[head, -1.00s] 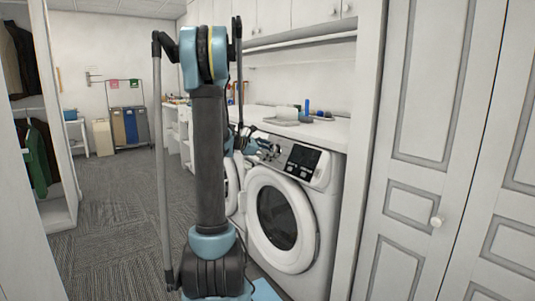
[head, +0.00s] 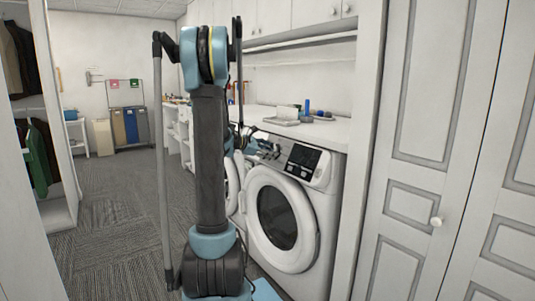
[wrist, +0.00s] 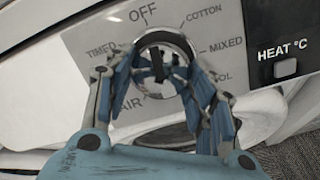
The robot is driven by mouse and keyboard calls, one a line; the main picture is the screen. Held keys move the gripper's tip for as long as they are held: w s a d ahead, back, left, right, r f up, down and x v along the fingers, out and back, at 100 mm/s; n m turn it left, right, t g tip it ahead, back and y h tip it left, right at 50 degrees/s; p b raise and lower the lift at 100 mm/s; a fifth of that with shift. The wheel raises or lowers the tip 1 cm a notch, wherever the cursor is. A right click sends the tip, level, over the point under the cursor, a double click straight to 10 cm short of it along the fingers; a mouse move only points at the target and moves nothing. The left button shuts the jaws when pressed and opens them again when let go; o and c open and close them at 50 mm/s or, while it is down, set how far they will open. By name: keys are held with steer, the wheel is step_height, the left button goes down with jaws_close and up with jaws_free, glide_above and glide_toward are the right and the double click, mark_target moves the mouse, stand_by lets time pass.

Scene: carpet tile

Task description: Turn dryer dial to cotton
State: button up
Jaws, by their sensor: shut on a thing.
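The dryer (head: 300,240) is a white front-loader with a round door, at centre right in the head view. Its dial (wrist: 178,42) is a round silvery knob on a grey panel in the wrist view. OFF is printed above it, COTTON upper right, MIXED right, TIMED left and AIR lower left. Another label at lower right is partly covered by a finger. My gripper (wrist: 160,70) is shut on the dial, its blue and black fingers on either side. The fingers hide much of the knob, and I cannot tell which label it points to. In the head view my gripper (head: 262,147) is small at the panel.
The dryer's dark display (head: 304,157) is right of the dial; a HEAT °C button (wrist: 286,67) also shows. A counter (head: 325,132) above holds a pale tray (head: 284,121) and small items. White closet doors (head: 430,120) stand right. Carpet is open left.

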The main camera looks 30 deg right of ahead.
steer(key=m, duration=0.5)
steer(key=shift+w+m+g, duration=0.1)
steer(key=shift+m+g, duration=0.2)
steer(key=shift+g, duration=0.1)
steer(key=shift+m, duration=1.2)
steer(key=shift+y, duration=0.3)
steer(key=o, duration=1.1)
steer(key=shift+r, duration=0.1)
steer(key=v, duration=1.2)
steer(key=shift+w+a, duration=0.1)
steer(key=shift+w, duration=0.05)
